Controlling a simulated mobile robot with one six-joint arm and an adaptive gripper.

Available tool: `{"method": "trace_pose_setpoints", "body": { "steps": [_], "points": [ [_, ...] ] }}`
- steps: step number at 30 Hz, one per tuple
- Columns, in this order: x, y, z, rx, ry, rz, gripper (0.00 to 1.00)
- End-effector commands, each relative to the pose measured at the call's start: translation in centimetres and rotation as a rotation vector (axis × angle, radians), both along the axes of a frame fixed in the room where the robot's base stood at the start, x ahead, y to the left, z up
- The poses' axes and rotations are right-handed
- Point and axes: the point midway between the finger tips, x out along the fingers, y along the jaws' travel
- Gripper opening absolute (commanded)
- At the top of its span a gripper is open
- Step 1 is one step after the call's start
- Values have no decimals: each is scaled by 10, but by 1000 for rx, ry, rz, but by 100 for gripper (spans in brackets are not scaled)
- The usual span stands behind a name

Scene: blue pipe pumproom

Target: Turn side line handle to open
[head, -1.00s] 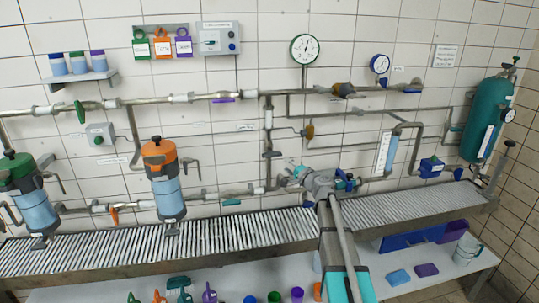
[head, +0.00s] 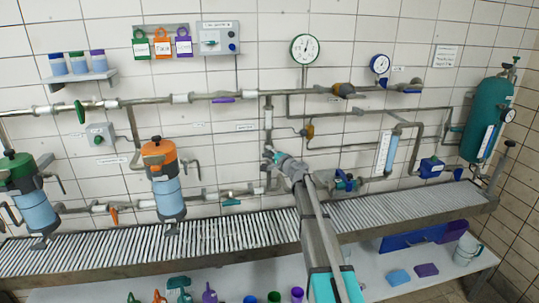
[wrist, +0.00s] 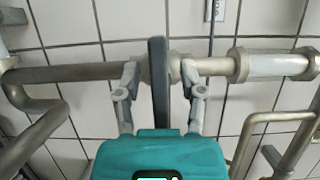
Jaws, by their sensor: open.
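A dark grey lever handle (wrist: 158,65) sits on a metal pipe (wrist: 80,72) in the wrist view. It stands crosswise to the pipe. My gripper (wrist: 160,78) is open, with one finger on each side of the handle. A gap shows on both sides, so the fingers do not grip it. In the head view my gripper (head: 273,157) is at the lower part of the short vertical pipe (head: 268,133) in the middle of the wall and largely hides the handle there.
A clear sleeve (wrist: 280,64) sits on the same pipe. A small yellow-brown valve (head: 308,131) and a blue-handled valve (head: 345,182) are to the right of my gripper. The slatted conveyor (head: 250,228) runs below. An orange-topped filter (head: 160,165) stands to the left.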

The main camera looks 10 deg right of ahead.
Motion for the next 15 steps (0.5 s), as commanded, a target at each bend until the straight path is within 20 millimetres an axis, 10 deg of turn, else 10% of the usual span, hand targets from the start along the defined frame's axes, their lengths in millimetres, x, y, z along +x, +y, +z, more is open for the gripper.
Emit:
{"method": "trace_pose_setpoints", "body": {
  "steps": [11,15],
  "points": [
    [3,2,0,0,0,0,51],
    [3,1,0,0,0,0,27]
  ]
}}
